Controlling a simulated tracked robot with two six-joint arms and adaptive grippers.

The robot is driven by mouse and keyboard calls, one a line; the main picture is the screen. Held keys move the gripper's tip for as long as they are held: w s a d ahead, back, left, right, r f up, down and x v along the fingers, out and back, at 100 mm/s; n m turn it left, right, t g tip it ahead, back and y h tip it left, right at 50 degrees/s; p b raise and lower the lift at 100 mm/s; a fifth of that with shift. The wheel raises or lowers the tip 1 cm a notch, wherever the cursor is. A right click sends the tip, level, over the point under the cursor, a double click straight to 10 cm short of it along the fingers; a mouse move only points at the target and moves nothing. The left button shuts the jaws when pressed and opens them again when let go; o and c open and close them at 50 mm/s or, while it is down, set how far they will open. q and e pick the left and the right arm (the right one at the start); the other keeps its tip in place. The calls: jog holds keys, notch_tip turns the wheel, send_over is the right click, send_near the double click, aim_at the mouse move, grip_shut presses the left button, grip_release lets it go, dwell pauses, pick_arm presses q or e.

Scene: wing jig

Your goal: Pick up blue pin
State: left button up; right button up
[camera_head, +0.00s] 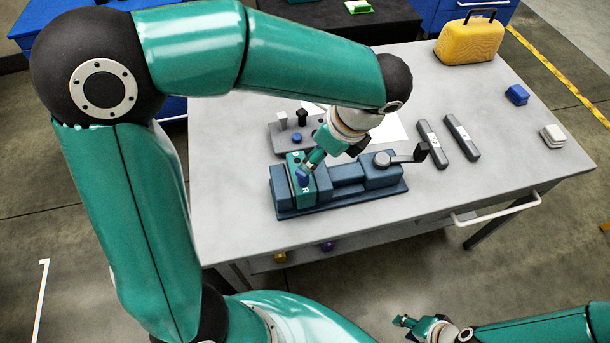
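A blue pin (302,179) stands at the green block (293,165) in the blue-grey vise (340,187), beside a white letter R. My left gripper (308,168) reaches down from above. Its teal finger is right by the pin's top, and I cannot tell whether it touches it. The hand hides part of the block, and whether the fingers are closed on the pin cannot be told. My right gripper (404,327) is low in the view, in front of the table, with its fingers apart and empty. A second blue piece (297,138) sits on the grey fixture (285,127) behind the vise.
Two dark bars (432,145) lie right of the vise handle (421,152). A yellow case (469,40), a blue block (516,95) and a pale stack (553,137) stand farther right. The right part of the grey table (500,170) is mostly clear.

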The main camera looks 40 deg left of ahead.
aim_at(303, 173)
pick_arm(q)
jog(key=x, duration=0.3)
jog(key=shift+a+f, duration=0.1)
jog(key=shift+f, duration=0.15)
jog(key=shift+s+d+p+x, duration=0.15)
jog(key=shift+x, duration=1.25)
jog(key=shift+s+d+p+x, duration=0.1)
jog(key=shift+s+p+x, duration=0.05)
jog(key=shift+x, duration=1.25)
jog(key=shift+d, duration=0.1)
grip_shut()
